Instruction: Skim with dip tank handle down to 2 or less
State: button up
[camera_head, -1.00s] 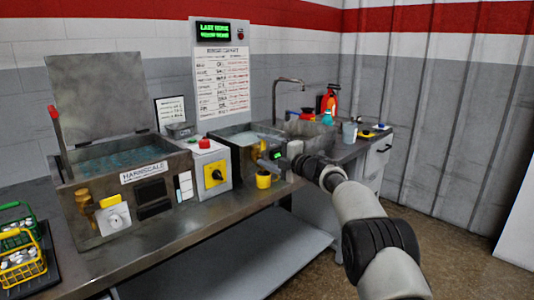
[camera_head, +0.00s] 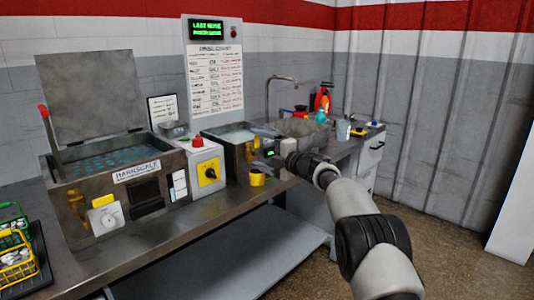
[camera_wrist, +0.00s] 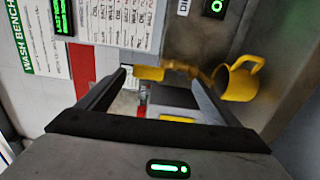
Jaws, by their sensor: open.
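The dip tank (camera_head: 228,139) stands mid-bench in the head view, an open metal tank holding pale liquid. My gripper (camera_head: 268,148) is at its front right. In the wrist view my gripper (camera_wrist: 160,76) is open with nothing clasped. A yellow handle (camera_wrist: 149,73) on a brass-coloured fitting (camera_wrist: 188,70) shows between the fingertips; I cannot tell whether it lies between the fingers or just beyond them. A yellow mug (camera_wrist: 238,82) is beside the fitting, outside the right finger; it also shows in the head view (camera_head: 257,179). A green-lit display (camera_wrist: 216,7) is at the top, its figure unclear.
A larger open-lidded tank (camera_head: 110,170) stands left, with a control box (camera_head: 205,172) between the tanks. Wire baskets (camera_head: 15,262) are at far left. A sink with a tap (camera_head: 282,80), bottles and a cup (camera_head: 343,130) are behind my arm. The floor in front is clear.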

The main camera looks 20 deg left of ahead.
jog(key=v, duration=1.7)
jog(key=shift+s+d+f, duration=0.1)
jog(key=shift+s+d, duration=0.05)
